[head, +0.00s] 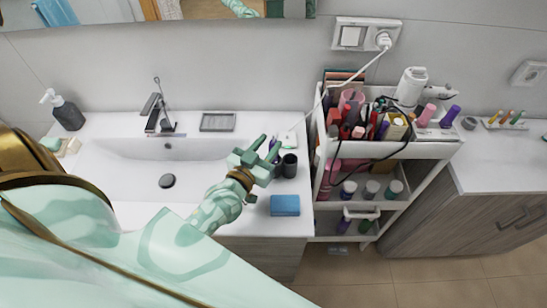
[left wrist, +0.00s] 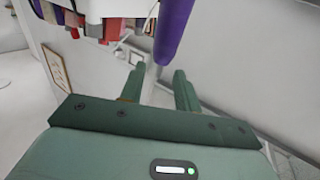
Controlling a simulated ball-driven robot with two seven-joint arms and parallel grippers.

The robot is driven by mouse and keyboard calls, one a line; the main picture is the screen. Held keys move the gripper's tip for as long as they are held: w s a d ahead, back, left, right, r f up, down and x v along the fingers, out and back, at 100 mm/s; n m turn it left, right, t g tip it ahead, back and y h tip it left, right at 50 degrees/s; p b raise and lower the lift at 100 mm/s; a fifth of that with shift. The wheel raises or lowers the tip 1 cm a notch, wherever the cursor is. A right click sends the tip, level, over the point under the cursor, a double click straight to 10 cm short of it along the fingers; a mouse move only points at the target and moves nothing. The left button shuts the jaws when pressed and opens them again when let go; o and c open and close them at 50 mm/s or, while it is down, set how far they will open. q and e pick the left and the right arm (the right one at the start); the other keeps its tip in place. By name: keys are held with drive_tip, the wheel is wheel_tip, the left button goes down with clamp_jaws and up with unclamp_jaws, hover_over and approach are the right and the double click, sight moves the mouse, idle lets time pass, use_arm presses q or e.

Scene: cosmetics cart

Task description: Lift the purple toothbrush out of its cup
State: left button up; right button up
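My left gripper (head: 268,149) is over the right side of the sink counter, beside the dark cups (head: 290,166). In the left wrist view its two fingers (left wrist: 159,75) stand apart with nothing clearly gripped. The purple toothbrush (left wrist: 175,28) shows there as a thick purple shaft, close to the fingertips and ending near the gap between them. I cannot tell whether it touches a finger. In the head view a bit of purple (head: 273,143) shows by the fingertips. The gripper partly hides the cups and the toothbrush's lower part. My right gripper is not in view.
A blue sponge (head: 285,205) lies on the counter in front of the cups. The white cart (head: 400,150), full of cosmetics, stands close on the right, with a white cable running across it. The sink basin (head: 125,180) is to the left, with a tap (head: 153,112) behind.

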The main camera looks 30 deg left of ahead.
sight(273, 139)
use_arm(q)
drive_tip(key=w, duration=0.5)
drive_tip(key=shift+s, duration=0.1)
drive_tip(key=shift+c, duration=0.9)
clamp_jaws()
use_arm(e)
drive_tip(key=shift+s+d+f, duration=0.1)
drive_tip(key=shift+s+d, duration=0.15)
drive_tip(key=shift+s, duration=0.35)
